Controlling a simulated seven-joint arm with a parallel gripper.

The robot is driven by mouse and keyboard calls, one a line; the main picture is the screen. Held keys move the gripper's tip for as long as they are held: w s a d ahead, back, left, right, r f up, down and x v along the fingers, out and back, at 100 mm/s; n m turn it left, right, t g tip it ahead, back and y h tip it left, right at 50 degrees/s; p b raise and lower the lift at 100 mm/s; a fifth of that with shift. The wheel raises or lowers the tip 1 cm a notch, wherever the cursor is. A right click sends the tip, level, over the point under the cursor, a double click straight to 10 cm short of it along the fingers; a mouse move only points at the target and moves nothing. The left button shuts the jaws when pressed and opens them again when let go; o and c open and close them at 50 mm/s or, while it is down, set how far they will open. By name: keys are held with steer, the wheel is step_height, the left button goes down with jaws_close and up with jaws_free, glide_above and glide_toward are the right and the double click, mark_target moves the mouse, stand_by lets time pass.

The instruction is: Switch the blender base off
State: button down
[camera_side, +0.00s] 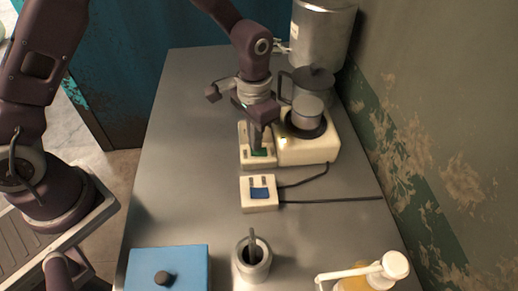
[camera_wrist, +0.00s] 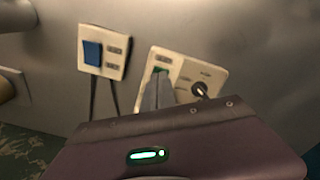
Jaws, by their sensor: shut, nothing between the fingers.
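A cream appliance base (camera_side: 310,150), which appears to be the blender base, stands against the wall side of the grey table. Its control panel (camera_side: 245,157) is at its left and carries a green switch (camera_side: 260,153); in the wrist view the panel (camera_wrist: 183,68) also shows a dark knob (camera_wrist: 199,90). My gripper (camera_side: 258,147) is shut and empty, pointing down at the panel. In the wrist view its fingertips (camera_wrist: 158,80) overlap the green switch (camera_wrist: 160,70) and hide part of it. I cannot tell whether they touch it.
A white box with a blue switch (camera_side: 258,193) lies in front of the panel, with dark cables. A blue box (camera_side: 168,268), grey container (camera_side: 252,265) and pump bottle (camera_side: 372,275) are nearer. The table's left is clear.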

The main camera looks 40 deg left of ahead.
steer(key=shift+f, duration=0.7)
steer(key=shift+r, duration=3.55)
steer(key=shift+r, duration=0.1)
steer(key=s+a+r+n+t, duration=0.1)
steer(key=s+a+r+t, duration=0.15)
steer(key=s+r, duration=0.35)
steer(key=s+a+r+n+t, duration=0.1)
steer(key=s+a+r, duration=0.3)
steer(key=r, duration=0.5)
steer(key=s+a+r+n+t, duration=0.1)
steer(key=s+a+t, duration=0.1)
steer(key=s, duration=1)
steer(key=shift+s+a, duration=0.2)
steer(key=shift+a, duration=0.5)
steer(key=shift+r, duration=0.15)
